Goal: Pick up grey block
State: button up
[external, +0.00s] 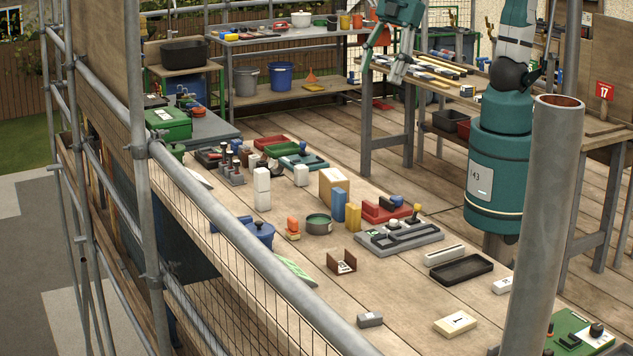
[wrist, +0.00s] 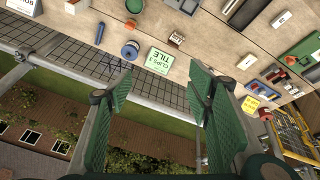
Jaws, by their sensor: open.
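The grey block (external: 369,320) is a small box lying alone on the plank deck, near the front edge by the scaffold rail in the external view. My gripper (external: 384,68) hangs high at the top of the external view, far from the block. In the wrist view, its green fingers (wrist: 160,82) are spread wide with nothing between them.
The scaffold rail (external: 245,260) runs along the deck edge. Bare planks surround the block.

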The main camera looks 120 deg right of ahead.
jog(key=w+a+f+n+g+b, duration=0.25)
jog(key=w+a+f, duration=0.35)
jog(key=w+a, duration=0.4)
jog(key=n+g+h+b, duration=0.2)
jog(key=n, duration=0.6)
send_over(371, 317)
notch_tip(371, 317, down, 31)
jog(key=shift+a+f, duration=0.2)
jog(key=shift+f, duration=0.3)
jog(key=shift+d+f, duration=0.15)
jog(key=shift+f, duration=1.1)
